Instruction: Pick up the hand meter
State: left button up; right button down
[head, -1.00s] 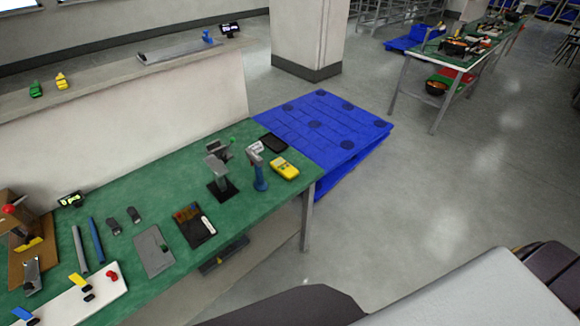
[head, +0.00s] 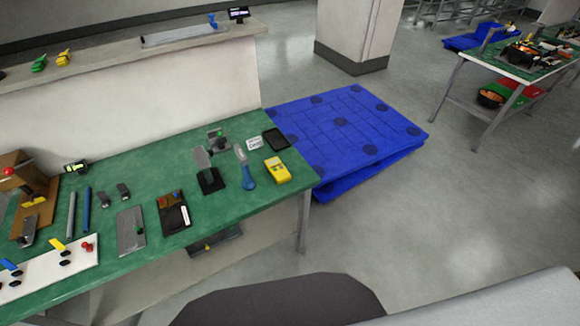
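A yellow handheld device with a pale display area, which looks like the hand meter (head: 277,170), lies on the green-topped bench (head: 135,188). It is near the bench's right end, close to the front right corner. A blue-handled tool (head: 246,168) stands just left of it, apart from it. A flat black item (head: 276,139) lies behind it. Nothing covers the yellow device. Neither of my grippers shows in the head view.
Left of the device are a dark stand (head: 207,172), a black case (head: 173,212) and a grey plate (head: 131,230). A blue pallet (head: 350,135) sits beyond the bench's right end. The floor (head: 460,210) at right is clear.

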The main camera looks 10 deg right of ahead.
aim_at(281, 176)
jog(key=i+l+u, duration=0.1)
jog(key=l, duration=1.25)
jog(key=i+l+u, duration=0.1)
jog(key=l, duration=1.3)
